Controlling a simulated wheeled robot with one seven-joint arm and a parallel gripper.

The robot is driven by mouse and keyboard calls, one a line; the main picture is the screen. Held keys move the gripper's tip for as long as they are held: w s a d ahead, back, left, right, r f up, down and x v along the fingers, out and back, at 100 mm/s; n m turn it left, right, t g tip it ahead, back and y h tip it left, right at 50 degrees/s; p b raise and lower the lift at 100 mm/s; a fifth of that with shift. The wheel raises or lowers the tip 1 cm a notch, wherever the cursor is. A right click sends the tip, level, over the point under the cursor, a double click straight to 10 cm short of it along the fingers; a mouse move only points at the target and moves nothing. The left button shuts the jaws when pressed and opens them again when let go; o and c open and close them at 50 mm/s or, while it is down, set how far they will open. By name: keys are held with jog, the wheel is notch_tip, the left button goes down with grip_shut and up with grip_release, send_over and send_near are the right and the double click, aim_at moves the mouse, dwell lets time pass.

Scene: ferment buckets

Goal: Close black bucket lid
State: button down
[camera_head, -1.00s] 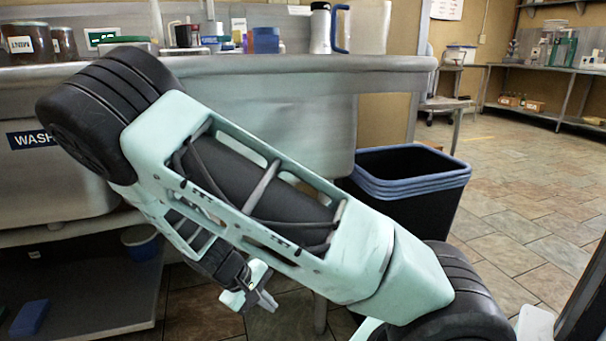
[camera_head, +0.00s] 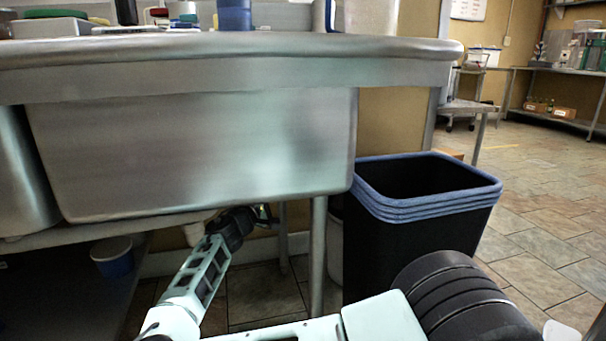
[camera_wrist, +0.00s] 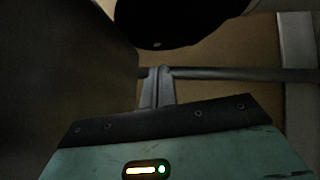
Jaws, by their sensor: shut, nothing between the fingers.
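A tall black bin (camera_head: 400,245) with several stacked blue-edged rims stands right of the sink, and its top is open. No separate lid is plain to see. My gripper (camera_head: 267,214) is low under the steel sink, left of the bin and apart from it. In the wrist view my gripper (camera_wrist: 157,88) has its fingers together with nothing seen between them. A dark rounded thing (camera_wrist: 180,22) is just beyond the fingertips in that view; I cannot tell what it is.
The steel sink (camera_head: 200,150) hangs directly above my gripper. A sink leg (camera_head: 318,255) stands between it and the bin. A pale container (camera_head: 335,245) is partly hidden behind the bin. A blue bucket (camera_head: 113,258) sits on the lower shelf. The tiled floor (camera_head: 545,200) at right is open.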

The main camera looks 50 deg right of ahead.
jog(key=s+p+x, duration=0.1)
jog(key=s+x, duration=0.2)
jog(key=x, duration=0.9)
jog(key=shift+w+d+r+p, duration=0.2)
jog(key=shift+d+p, duration=0.2)
jog(key=shift+d, duration=0.25)
jog(key=shift+s, duration=0.1)
jog(key=shift+s+d+r+p, duration=0.3)
jog(key=shift+d+r, duration=0.1)
jog(key=shift+d, duration=0.15)
jog(key=shift+s+d+r+p, duration=0.3)
jog(key=shift+d+r, duration=0.05)
jog(key=shift+d, duration=0.15)
